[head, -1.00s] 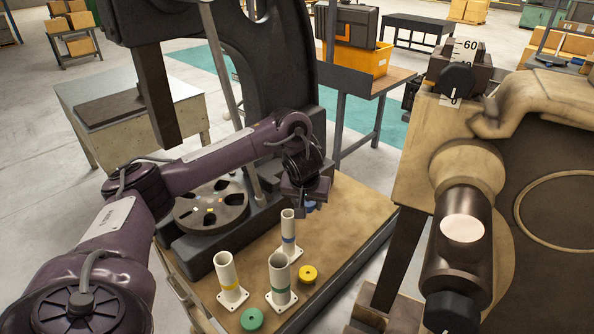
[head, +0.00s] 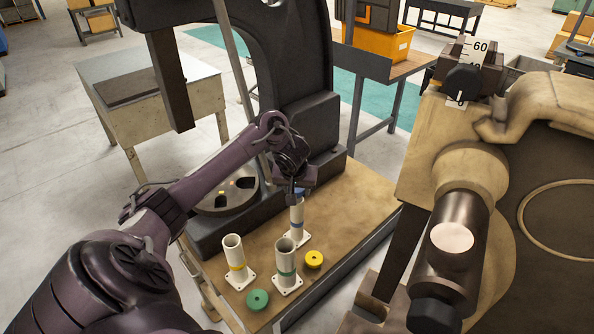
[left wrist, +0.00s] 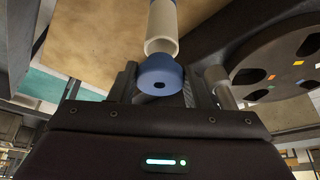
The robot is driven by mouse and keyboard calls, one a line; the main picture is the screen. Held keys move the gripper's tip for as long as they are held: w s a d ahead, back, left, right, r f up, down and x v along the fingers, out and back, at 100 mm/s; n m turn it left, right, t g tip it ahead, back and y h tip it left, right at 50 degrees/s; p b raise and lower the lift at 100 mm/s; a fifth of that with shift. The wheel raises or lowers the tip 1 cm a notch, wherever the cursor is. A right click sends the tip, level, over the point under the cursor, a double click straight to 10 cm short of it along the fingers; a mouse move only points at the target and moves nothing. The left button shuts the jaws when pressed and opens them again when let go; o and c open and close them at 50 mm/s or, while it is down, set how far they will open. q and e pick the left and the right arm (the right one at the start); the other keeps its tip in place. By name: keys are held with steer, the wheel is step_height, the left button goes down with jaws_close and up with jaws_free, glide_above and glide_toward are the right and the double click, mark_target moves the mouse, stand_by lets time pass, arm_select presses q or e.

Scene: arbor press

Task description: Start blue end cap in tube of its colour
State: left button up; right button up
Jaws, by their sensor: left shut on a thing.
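My left gripper (head: 298,188) is shut on the blue end cap (left wrist: 160,77), a short round cap with a dark hole in its centre. It holds the cap at the mouth of the white tube with the blue band (head: 297,222), which stands upright on its flanged foot. In the left wrist view the tube's open end (left wrist: 161,46) is very close to the cap and roughly lined up with it. I cannot tell whether they touch. The gripper hides most of the cap in the head view. My right gripper is not in view.
A yellow-banded tube (head: 235,260) and a green-banded tube (head: 287,268) stand nearer on the bench (head: 352,205). A green cap (head: 257,299) and a yellow cap (head: 314,259) lie beside them. The black press (head: 305,70) rises behind; a tan machine (head: 415,150) is at right.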

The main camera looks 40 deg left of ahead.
arm_select(q)
steer(key=shift+f, duration=0.45)
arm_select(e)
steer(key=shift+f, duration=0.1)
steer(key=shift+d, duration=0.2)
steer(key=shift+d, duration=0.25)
arm_select(q)
steer(key=shift+f, duration=0.45)
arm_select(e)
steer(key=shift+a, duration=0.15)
arm_select(q)
steer(key=o, duration=1)
steer(key=shift+o, duration=0.2)
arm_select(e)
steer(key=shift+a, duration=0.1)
